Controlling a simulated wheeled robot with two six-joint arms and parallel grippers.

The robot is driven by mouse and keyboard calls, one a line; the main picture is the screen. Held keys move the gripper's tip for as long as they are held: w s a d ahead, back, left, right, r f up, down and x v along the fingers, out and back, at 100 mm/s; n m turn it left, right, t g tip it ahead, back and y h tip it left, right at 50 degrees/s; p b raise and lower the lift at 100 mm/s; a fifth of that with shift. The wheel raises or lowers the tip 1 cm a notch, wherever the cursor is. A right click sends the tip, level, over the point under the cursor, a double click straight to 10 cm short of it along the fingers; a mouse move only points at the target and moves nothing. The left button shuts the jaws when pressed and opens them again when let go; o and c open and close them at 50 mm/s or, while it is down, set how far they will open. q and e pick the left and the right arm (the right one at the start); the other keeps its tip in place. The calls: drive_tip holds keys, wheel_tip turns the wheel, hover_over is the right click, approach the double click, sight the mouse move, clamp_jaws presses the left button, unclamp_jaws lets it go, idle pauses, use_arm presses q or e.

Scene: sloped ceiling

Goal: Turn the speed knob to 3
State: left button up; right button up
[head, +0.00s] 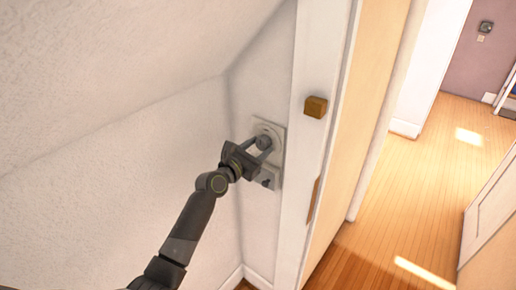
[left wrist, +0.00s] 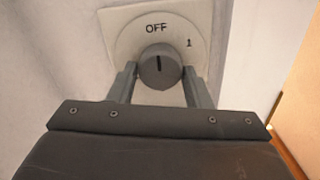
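The speed knob (left wrist: 160,68) is a round grey knob on a pale dial plate (left wrist: 118,24) on the wall. Its dark pointer line stands upright, towards OFF at the top. A 1 shows at the upper right of the dial; a 3 does not show. In the head view the knob (head: 264,142) sits on the narrow wall beside the door frame. My left gripper (head: 258,149) reaches it from the lower left. In the left wrist view the gripper (left wrist: 159,76) has one finger on each side of the knob, with only slight gaps. My right gripper is out of view.
A second plate (head: 266,178) with a dark part is just below the dial. The sloped ceiling (head: 110,70) comes down at left. A white door frame (head: 312,70) with a small wooden block (head: 315,107) stands close at right. Open wooden floor (head: 440,185) lies beyond.

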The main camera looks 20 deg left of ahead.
use_arm(q)
drive_tip(key=c, duration=0.5)
drive_tip(key=shift+m, duration=0.3)
